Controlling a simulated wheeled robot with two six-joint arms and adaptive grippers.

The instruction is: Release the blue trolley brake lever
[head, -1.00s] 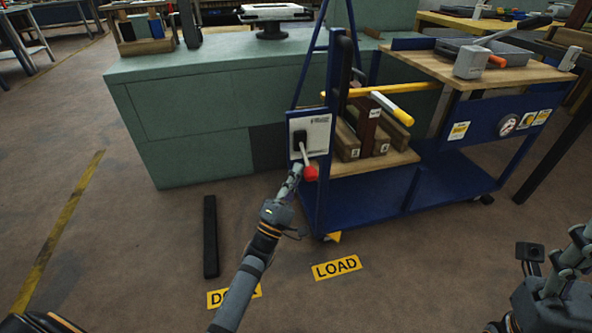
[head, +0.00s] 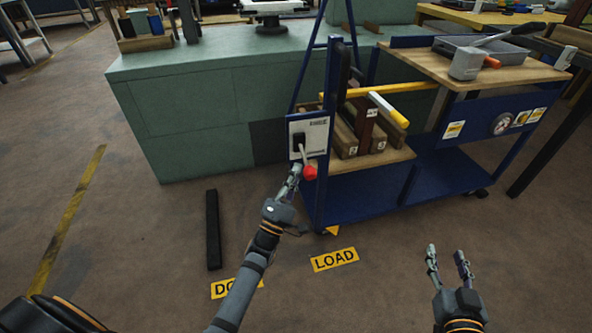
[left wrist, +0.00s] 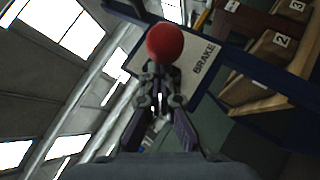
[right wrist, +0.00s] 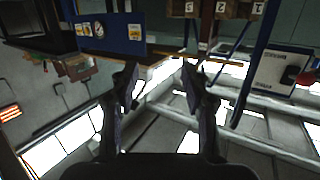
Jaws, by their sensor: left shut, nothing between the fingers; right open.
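The blue trolley (head: 380,187) stands in front of the green bench. A white brake plate (head: 318,133) is fixed to its left post, and the lever's light shaft slopes down to a red knob (head: 309,173). The word BRAKE shows on the plate in the left wrist view (left wrist: 199,72), with the red knob (left wrist: 165,43) just beyond the fingertips. My left gripper (head: 293,176) is shut and empty, right beside the knob; I cannot tell whether it touches. My right gripper (head: 448,256) is open and empty above the floor, in front of the trolley.
Yellow LOAD (head: 335,260) and partly covered DOCK (head: 225,289) labels lie on the floor. A black bar (head: 213,230) lies to their left. The green bench (head: 190,120) stands behind. The trolley carries wooden blocks (head: 345,140) and a yellow bar (head: 392,89). Floor at front right is clear.

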